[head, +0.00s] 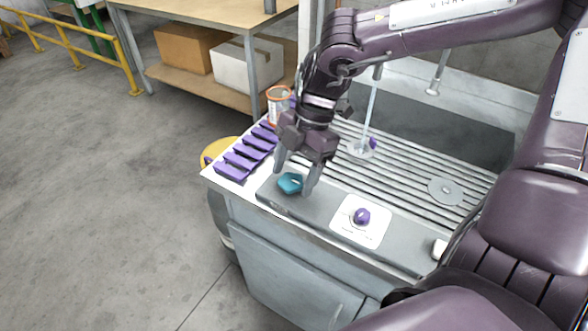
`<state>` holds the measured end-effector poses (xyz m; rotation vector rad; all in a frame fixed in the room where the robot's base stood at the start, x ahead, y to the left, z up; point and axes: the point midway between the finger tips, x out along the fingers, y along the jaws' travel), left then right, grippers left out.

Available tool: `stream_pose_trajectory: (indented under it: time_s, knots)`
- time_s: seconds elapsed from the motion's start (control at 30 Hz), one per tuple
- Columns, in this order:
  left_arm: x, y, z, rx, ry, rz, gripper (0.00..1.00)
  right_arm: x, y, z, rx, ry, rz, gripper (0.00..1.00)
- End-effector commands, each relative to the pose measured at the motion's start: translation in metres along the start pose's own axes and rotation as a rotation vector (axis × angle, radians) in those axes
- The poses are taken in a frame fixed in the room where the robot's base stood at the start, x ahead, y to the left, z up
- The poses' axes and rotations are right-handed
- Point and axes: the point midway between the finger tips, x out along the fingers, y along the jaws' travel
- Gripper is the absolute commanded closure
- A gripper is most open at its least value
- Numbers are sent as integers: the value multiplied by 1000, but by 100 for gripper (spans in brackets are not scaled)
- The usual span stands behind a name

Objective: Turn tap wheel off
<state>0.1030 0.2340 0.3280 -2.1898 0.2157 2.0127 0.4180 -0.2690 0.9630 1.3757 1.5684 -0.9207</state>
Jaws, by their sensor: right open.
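A teal wheel-shaped knob (290,184), which looks like the tap wheel, sits on the grey front ledge of the sink unit. My right gripper (294,181) points down over it, with one finger on each side of it. The fingers are open; whether either one touches the knob I cannot tell. A thin, pale stream of water (370,108) runs from a spout (377,72) down onto the ribbed drainboard. My right arm hides part of the area behind the gripper. My left gripper is not in view.
A purple knob (362,216) on a white plate stands right of the teal knob. Several purple blocks (233,172) line the left edge. An orange-rimmed container (280,104) stands behind them. The ribbed drainboard (415,175) is mostly clear, with a round disc (446,191) at right.

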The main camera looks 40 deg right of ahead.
Motion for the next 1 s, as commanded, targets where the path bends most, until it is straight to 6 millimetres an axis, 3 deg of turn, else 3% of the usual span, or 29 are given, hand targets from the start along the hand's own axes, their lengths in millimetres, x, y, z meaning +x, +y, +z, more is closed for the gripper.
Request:
stream_pose_trajectory:
  time_s: [0.1, 0.23, 0.57, 1.0]
  knots:
    - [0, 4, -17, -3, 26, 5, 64, 1, 0, 0, 0, 1, 0, 34]
    - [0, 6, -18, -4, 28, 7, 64, 1, 0, 0, 0, 1, 1, 34]
    - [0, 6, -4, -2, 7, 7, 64, 1, 0, 0, -1, 1, 1, 78]
    - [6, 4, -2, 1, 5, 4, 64, 2, 0, 0, 84, 4, 40, 79]
